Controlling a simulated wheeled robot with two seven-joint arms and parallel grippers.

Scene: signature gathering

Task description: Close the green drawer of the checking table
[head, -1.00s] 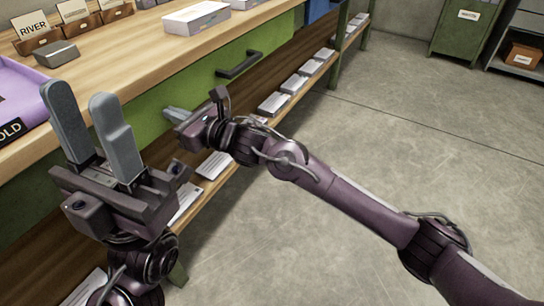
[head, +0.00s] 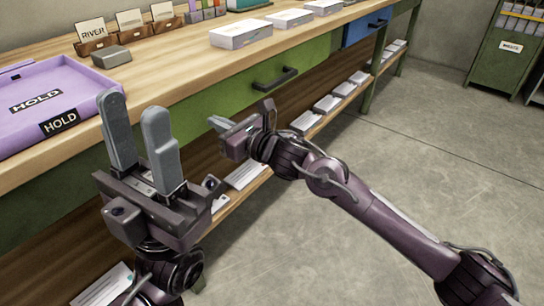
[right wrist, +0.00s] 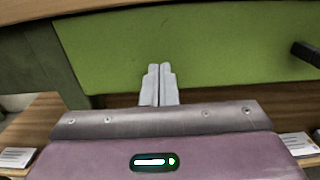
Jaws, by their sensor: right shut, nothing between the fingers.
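The green drawer (head: 235,92) is in the front of the wooden-topped table, with a dark bar handle (head: 275,78). Its front looks close to flush under the tabletop edge; any small gap cannot be told. In the right wrist view the green front (right wrist: 215,45) fills the upper middle, with the handle (right wrist: 306,52) at the right edge. My right gripper (head: 220,123) is shut and empty, its fingertips (right wrist: 160,68) at the lower part of the green front, left of the handle; contact is unclear. My left gripper (head: 132,104) is open and empty, pointing up before the table.
A purple HOLD tray (head: 60,128), a small grey block (head: 110,55), name cards (head: 92,32) and white boxes (head: 241,34) are on the tabletop. A blue drawer (head: 366,28) is farther right. Papers lie on the lower shelf (head: 270,150).

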